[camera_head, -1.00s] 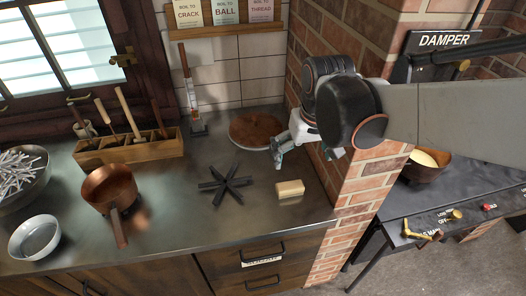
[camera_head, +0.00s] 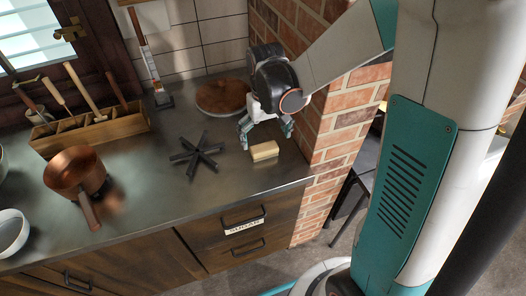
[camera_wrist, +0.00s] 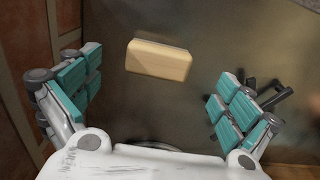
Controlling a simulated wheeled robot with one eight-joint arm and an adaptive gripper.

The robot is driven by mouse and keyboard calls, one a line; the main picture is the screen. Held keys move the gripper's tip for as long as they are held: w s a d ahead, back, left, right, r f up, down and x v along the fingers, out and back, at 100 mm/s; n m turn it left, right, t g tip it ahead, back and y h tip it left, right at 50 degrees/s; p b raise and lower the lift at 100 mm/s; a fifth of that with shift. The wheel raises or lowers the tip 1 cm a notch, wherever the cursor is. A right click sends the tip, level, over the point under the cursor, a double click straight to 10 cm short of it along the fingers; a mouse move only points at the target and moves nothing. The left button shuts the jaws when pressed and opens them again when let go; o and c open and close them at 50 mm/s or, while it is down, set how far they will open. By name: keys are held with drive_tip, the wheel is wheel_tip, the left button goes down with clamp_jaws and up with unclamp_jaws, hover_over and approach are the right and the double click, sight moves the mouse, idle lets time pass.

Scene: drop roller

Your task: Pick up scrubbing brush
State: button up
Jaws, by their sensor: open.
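A pale yellow, rounded rectangular block (camera_head: 265,151), which looks like the scrubbing brush, lies flat on the metal counter near its right front corner. Bristles cannot be made out. In the wrist view the block (camera_wrist: 158,60) sits between and a little beyond the finger lines, touching neither finger. My gripper (camera_head: 266,132) is open and empty, pointing down just behind and above the block. Its two teal-padded fingers also show spread wide in the wrist view (camera_wrist: 160,90).
A black star-shaped trivet (camera_head: 197,152) lies left of the block. A round wooden board (camera_head: 221,97) is behind, and a copper pan (camera_head: 76,172) stands further left. A brick pillar (camera_head: 338,110) rises close on the right. The counter's front edge is near.

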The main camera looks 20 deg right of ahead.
sight(264, 147)
drive_tip(key=shift+w+f+b, duration=0.2)
drive_tip(key=shift+f+b, duration=0.55)
drive_tip(key=shift+f, duration=0.9)
drive_tip(key=shift+w+f+b, duration=0.2)
drive_tip(key=shift+f+b, duration=0.55)
drive_tip(key=shift+f, duration=0.9)
drive_tip(key=shift+c, duration=0.5)
drive_tip(key=c, duration=1.2)
drive_tip(key=shift+o, duration=0.2)
drive_tip(key=shift+r, duration=0.15)
wheel_tip(264, 147, up, 20)
drive_tip(key=p, duration=0.7)
